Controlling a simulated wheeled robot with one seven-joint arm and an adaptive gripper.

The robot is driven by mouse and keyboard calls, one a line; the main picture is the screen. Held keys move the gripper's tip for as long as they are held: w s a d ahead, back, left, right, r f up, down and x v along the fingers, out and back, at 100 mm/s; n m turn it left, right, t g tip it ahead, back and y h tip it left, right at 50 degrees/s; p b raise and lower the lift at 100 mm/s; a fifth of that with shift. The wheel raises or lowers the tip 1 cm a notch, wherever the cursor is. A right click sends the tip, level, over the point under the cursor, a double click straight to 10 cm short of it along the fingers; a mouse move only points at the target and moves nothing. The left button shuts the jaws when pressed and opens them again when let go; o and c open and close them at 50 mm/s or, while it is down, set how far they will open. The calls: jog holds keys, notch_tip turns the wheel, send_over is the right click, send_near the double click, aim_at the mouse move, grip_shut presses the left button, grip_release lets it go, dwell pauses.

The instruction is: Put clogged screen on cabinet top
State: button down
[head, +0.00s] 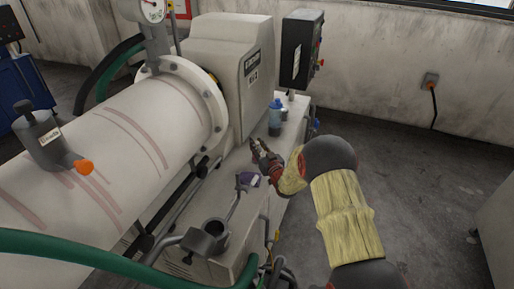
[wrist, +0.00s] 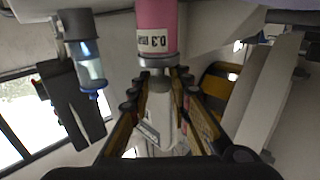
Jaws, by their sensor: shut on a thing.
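My gripper (head: 258,148) is over the cabinet top (head: 290,128) beside the mill. In the wrist view my gripper (wrist: 158,85) is shut on the metal collar of a pink cylinder with a white "0.3" label, which I take for the clogged screen (wrist: 155,28). That view looks upside down, so the pink body hangs below the fingers. Its far end is cut off by the frame, so I cannot tell whether it touches the cabinet top. In the head view I cannot make out the screen at my gripper.
The mill's white cylinder (head: 120,150) fills the left. A dark control box (head: 300,48) stands behind.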

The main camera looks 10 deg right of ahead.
jog(key=shift+r, duration=0.1)
jog(key=c, duration=1.7)
grip_release()
jog(key=shift+f, duration=0.2)
jog(key=shift+o, duration=0.2)
